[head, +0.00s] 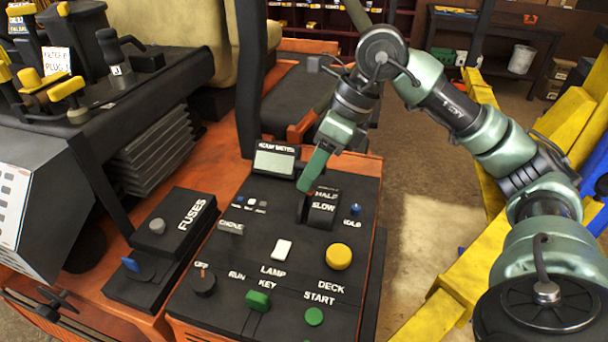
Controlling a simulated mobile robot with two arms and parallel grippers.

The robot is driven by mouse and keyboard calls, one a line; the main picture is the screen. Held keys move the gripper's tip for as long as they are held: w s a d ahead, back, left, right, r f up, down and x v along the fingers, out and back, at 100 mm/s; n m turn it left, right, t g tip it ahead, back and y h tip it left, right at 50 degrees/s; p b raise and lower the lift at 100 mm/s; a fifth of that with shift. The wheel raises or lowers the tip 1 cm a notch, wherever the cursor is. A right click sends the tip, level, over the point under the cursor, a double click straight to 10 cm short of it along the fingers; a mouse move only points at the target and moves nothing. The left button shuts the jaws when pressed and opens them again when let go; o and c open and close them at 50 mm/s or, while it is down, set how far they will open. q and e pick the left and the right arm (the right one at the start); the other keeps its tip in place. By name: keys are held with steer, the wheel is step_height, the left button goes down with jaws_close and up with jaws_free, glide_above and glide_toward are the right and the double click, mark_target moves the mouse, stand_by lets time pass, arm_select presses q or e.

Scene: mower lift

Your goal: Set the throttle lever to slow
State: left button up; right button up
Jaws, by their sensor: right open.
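The throttle (322,212) is a raised dark block on the black control panel, with HALF and SLOW labels showing on its face. A small reddish part (301,209) shows at the throttle's left edge, under the fingertip. I cannot tell whether it is the lever or whether the finger touches it. The right gripper is open and holds nothing visible. My left gripper is out of view.
Around the throttle are a small display (274,160), a blue IDLE knob (355,209), a yellow DECK button (339,256), a white LAMP switch (282,248), a green key (258,300) and a green START button (314,316). A FUSES box (172,222) stands left. Yellow lift beams (450,300) stand right.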

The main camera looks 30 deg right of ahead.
mark_target(310, 191)
steer(key=shift+x, duration=1.5)
steer(key=shift+w, duration=0.15)
steer(key=shift+r, duration=0.1)
jaws_close()
steer(key=shift+f, duration=0.3)
